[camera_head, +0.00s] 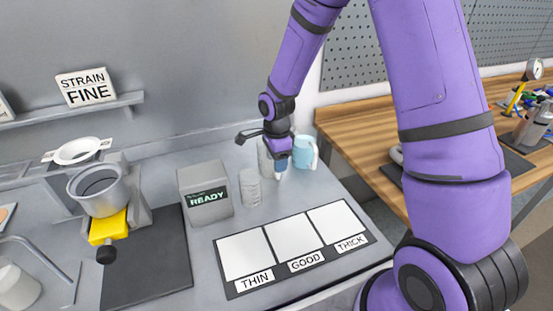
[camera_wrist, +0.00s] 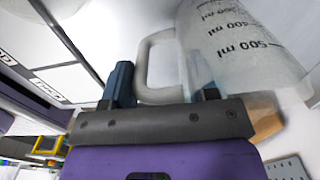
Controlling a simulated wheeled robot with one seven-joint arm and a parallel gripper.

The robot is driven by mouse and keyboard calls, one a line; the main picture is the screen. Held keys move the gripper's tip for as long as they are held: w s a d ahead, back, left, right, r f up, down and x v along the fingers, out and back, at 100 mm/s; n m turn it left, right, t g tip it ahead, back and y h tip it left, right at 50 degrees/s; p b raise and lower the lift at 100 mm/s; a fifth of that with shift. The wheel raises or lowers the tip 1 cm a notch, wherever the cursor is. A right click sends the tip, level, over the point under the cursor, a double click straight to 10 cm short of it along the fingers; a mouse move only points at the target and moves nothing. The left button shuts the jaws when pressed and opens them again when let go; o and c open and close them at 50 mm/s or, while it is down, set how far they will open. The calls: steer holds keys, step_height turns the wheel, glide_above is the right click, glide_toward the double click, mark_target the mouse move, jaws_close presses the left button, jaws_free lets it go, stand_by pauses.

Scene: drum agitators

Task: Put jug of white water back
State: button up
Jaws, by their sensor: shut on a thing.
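The jug of white water is the pale, translucent measuring jug (camera_wrist: 235,45) with dark ml marks, filling the upper right of the wrist view. In the head view the pale jug (camera_head: 264,160) is at the back right of the grey counter, partly hidden behind my gripper (camera_head: 279,168). In the wrist view my gripper (camera_wrist: 163,92) is shut on the jug's handle, with one finger on either side of it. I cannot tell whether its base touches the counter.
A light blue jug (camera_head: 305,154) stands close on the right. A ribbed pale cup (camera_head: 250,187) and a grey READY box (camera_head: 205,193) stand to the left. The THIN/GOOD/THICK mat (camera_head: 293,246) lies in front, empty. A wooden bench (camera_head: 360,122) adjoins on the right.

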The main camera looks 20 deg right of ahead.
steer(key=shift+f, duration=0.15)
steer(key=o, duration=1.3)
step_height(320, 180, up, 12)
steer(key=shift+f, duration=0.2)
steer(key=s+d+r+n+t, duration=0.35)
steer(key=s+r+n, duration=0.45)
steer(key=s+r, duration=0.55)
steer(key=shift+s+d+r+n+t, duration=0.4)
steer(key=shift+s+r+n, duration=1.05)
steer(key=shift+s, duration=1.05)
steer(key=shift+s+d+r+n+t, duration=0.15)
steer(key=shift+s+d+r+n, duration=0.55)
steer(key=shift+s+n, duration=1.5)
steer(key=shift+s+d+r+n+t, duration=0.25)
steer(key=shift+s+r+n, duration=1.15)
steer(key=shift+s, duration=1.35)
